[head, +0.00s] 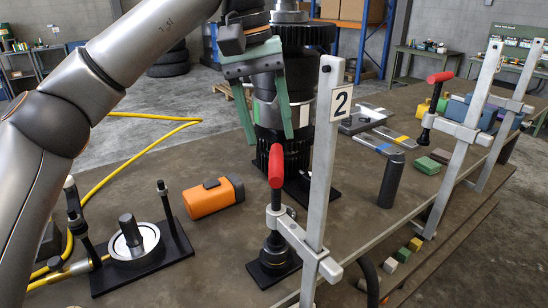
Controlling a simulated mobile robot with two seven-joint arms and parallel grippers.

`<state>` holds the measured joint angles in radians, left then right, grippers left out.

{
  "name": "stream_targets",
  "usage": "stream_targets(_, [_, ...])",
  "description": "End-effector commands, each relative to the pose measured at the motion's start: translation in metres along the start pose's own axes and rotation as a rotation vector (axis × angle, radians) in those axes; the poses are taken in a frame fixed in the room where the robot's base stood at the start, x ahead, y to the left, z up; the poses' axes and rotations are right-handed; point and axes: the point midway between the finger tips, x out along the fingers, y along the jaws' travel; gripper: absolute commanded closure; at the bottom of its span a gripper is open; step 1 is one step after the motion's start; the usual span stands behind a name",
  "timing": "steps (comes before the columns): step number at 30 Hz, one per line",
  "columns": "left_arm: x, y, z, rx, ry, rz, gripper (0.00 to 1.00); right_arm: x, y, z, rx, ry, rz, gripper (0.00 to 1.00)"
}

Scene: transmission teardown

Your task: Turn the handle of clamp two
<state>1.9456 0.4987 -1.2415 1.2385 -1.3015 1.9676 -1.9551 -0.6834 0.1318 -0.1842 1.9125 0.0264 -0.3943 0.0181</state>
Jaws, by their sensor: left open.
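Clamp two is a grey bar clamp (322,160) with a white plate marked "2" (341,103) near its top, standing at the table's front edge. Its red handle (276,165) is upright above the clamp's sliding arm. My left gripper (268,138) comes in from the upper left with its fingers pointing down. It is open and empty, with its fingertips just above the red handle in the picture; whether they touch it is unclear. The clamp's foot is on a black block (273,264). My right gripper is not in view.
A dark geared shaft assembly (268,115) stands behind the handle. An orange device (213,197) and a black fixture with a ring (136,243) are to the left. A dark cylinder (391,181) and another red-handled clamp (458,132) are to the right.

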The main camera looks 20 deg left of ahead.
Motion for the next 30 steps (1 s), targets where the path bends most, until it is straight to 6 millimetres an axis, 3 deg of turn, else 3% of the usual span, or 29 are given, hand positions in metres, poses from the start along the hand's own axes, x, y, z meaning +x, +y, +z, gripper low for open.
stream_targets(3, [0.022, -0.001, 0.0, -0.001, -0.001, -0.002, 0.42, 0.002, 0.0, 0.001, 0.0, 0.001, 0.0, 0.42])
stream_targets(9, [0.041, 0.0, 0.0, -0.001, 0.001, 0.001, 0.42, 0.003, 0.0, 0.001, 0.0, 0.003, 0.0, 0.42])
stream_targets(20, [0.045, 0.0, 0.0, -0.001, 0.001, 0.001, 0.44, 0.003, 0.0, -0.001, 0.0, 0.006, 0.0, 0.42])
stream_targets(30, [0.044, 0.0, 0.0, -0.001, 0.001, 0.001, 0.82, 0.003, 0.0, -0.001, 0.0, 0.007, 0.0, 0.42])
